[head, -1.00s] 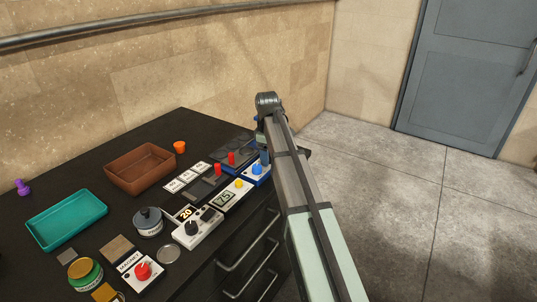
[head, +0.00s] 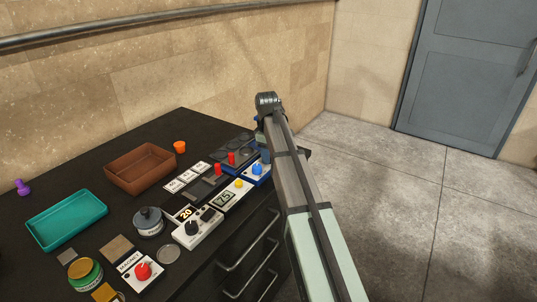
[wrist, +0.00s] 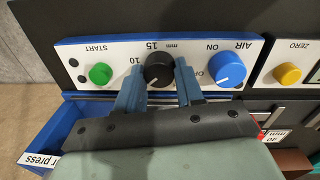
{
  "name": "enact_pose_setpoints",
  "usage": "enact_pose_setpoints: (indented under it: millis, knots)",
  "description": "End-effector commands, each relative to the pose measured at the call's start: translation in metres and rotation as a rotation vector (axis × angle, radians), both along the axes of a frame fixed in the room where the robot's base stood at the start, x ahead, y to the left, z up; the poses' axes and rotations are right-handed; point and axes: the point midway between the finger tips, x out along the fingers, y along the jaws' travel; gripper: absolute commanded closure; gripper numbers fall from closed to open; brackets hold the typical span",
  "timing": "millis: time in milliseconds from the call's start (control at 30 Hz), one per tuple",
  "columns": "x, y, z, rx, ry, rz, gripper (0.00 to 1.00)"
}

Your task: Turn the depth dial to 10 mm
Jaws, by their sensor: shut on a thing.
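The depth dial (wrist: 158,70) is a black round knob on a white panel (wrist: 120,48) with blue edging, in the wrist view. Labels 10, 15 and mm stand around it, upside down. My gripper (wrist: 159,84) has one blue-grey finger on each side of the dial and is shut on it. I cannot read for certain where the dial's pointer stands. In the head view my arm hides the dial and the fingertips.
A green START button (wrist: 100,74) lies left of the dial and a blue AIR knob (wrist: 226,70) close to its right. A yellow ZERO button (wrist: 287,73) is farther right. A blue bin (wrist: 62,127) labelled press sits at lower left. Trays stand on the far left bench.

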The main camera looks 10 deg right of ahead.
Motion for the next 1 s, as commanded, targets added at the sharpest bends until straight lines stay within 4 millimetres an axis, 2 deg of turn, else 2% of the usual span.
enact_pose_setpoints:
  millis: [1000]
  knots:
    - [0.0013,-0.0002,-0.0006,0.0,0.002,-0.833,0.94]
